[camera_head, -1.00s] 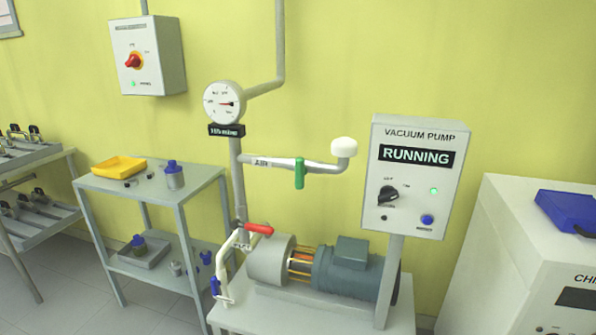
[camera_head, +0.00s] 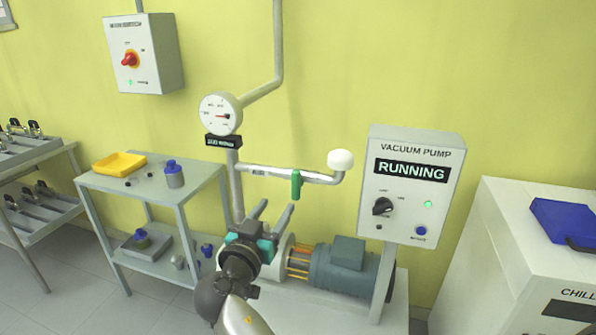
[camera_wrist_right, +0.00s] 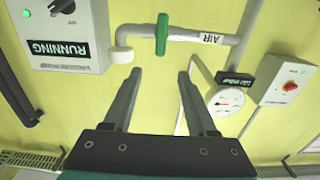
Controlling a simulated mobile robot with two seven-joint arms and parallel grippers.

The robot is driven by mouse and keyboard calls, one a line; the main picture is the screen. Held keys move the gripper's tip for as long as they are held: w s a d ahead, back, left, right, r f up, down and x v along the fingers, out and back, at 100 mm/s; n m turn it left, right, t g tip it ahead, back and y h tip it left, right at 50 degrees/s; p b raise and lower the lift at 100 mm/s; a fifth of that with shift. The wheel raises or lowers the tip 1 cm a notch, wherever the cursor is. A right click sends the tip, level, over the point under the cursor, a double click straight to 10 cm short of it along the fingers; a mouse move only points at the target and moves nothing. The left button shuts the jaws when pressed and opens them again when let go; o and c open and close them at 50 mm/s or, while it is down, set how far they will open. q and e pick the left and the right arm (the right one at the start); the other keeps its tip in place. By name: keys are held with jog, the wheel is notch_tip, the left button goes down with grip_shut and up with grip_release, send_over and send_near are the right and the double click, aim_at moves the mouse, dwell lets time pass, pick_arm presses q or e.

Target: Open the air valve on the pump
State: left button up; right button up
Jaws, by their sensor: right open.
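The air valve's green handle (camera_head: 296,184) hangs down, across the white air pipe (camera_head: 323,178) above the pump (camera_head: 345,268). In the right wrist view the green handle (camera_wrist_right: 162,34) stands beyond the fingertips, across the pipe marked AIR (camera_wrist_right: 211,38). My right gripper (camera_head: 276,208) is open and empty, its fingers pointing up toward the valve from below and slightly left. The right wrist view shows the gripper (camera_wrist_right: 159,73) with a clear gap between its fingers and the handle. My left gripper is not in view.
The vacuum pump control box (camera_head: 412,185) reads RUNNING, right of the valve. A pressure gauge (camera_head: 220,114) and a vertical pipe stand left. A grey trolley (camera_head: 205,188) carries a yellow tray (camera_head: 119,164) and a blue-capped bottle (camera_head: 174,174). A white chiller (camera_head: 510,230) stands at right.

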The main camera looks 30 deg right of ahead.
aim_at(294, 179)
jog(key=x, duration=1.5)
jog(key=shift+a+f+p, duration=0.1)
jog(key=shift+p, duration=0.2)
grip_shut()
